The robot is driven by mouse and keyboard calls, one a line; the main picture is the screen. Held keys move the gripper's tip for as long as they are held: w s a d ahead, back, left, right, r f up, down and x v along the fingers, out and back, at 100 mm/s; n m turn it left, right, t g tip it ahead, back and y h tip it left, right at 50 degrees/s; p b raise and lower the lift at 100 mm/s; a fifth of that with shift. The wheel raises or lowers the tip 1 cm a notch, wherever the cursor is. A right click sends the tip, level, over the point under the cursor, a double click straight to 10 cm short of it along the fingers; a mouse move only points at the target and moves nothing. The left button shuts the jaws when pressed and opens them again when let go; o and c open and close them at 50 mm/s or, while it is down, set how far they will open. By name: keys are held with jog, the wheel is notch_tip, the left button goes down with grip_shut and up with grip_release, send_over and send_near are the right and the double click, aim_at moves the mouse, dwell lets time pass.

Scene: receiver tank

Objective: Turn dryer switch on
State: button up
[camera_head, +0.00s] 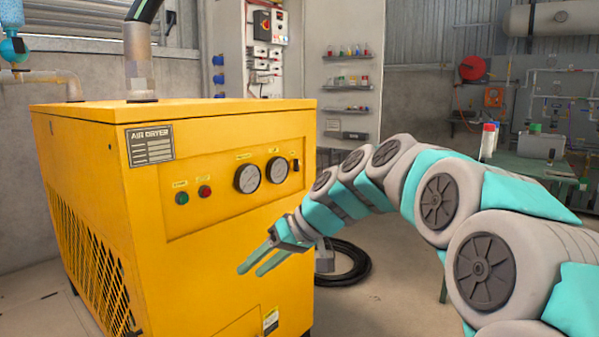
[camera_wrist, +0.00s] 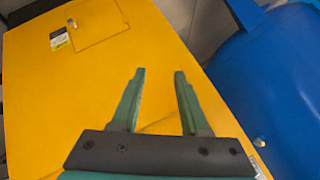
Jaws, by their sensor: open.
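The yellow air dryer (camera_head: 220,250) stands at the left in the head view. Its front panel carries a green button (camera_head: 182,198), a red button (camera_head: 205,191), two round gauges, and a small black switch (camera_head: 296,165) at the panel's right end. My gripper (camera_head: 248,271) is in front of the dryer's front face, below the panel and lower left of the switch. In the wrist view my gripper (camera_wrist: 159,75) is open and empty, with the yellow front face behind it. The switch does not show in the wrist view.
A black coiled hose (camera_head: 352,265) lies on the floor right of the dryer. A blue rounded tank (camera_wrist: 280,85) fills the right of the wrist view. Shelves with small bottles (camera_head: 347,82) and an electrical panel (camera_head: 266,45) stand behind. A green table (camera_head: 530,165) is at the right.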

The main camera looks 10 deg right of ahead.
jog(key=w+d+r+n+t+y+b, duration=0.1)
jog(key=w+r, duration=0.1)
jog(key=w, duration=0.4)
jog(key=w+d+r+t+y+b, duration=0.1)
jog(key=w+d+r+t, duration=0.15)
jog(key=w, duration=0.45)
jog(key=n+t+y+b, duration=0.2)
jog(key=n+t+b, duration=0.1)
jog(key=t, duration=0.4)
send_near(296, 165)
jog(key=w, duration=0.1)
jog(key=shift+p+x, duration=1.75)
jog(key=shift+x, duration=2.2)
jog(key=shift+r, duration=0.1)
grip_shut()
